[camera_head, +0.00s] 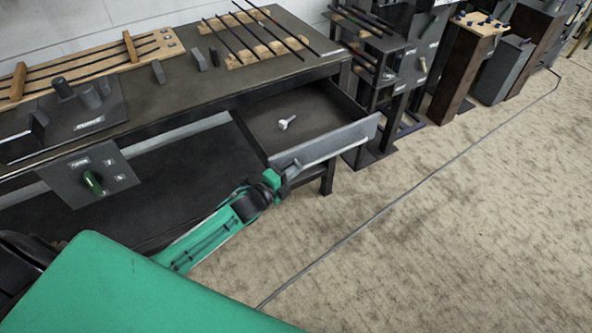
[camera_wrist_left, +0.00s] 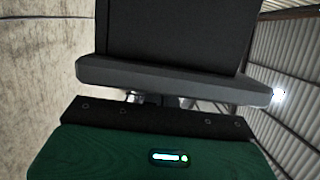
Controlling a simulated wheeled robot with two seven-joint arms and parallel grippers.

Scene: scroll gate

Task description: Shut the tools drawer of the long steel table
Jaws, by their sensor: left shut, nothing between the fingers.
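The long steel table (camera_head: 185,95) runs along the wall in the head view. Its tools drawer (camera_head: 325,143) is pulled out at the table's right end, with a small pale knob-like object (camera_head: 287,123) lying inside. My left gripper (camera_head: 291,169) is shut and empty, with its tips at the outer face of the drawer front, near its left end. In the left wrist view the drawer front (camera_wrist_left: 175,78) spans the picture right before my fingertips (camera_wrist_left: 157,99); the fingers are mostly hidden, and I cannot tell whether they touch it. My right gripper is not in view.
Rods on wooden racks (camera_head: 262,45) lie on the tabletop. A panel with a green handle (camera_head: 92,182) hangs at the table's front left. Stands and a brown pedestal (camera_head: 460,75) stand to the right. The floor before the drawer is clear except for a thin dark line.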

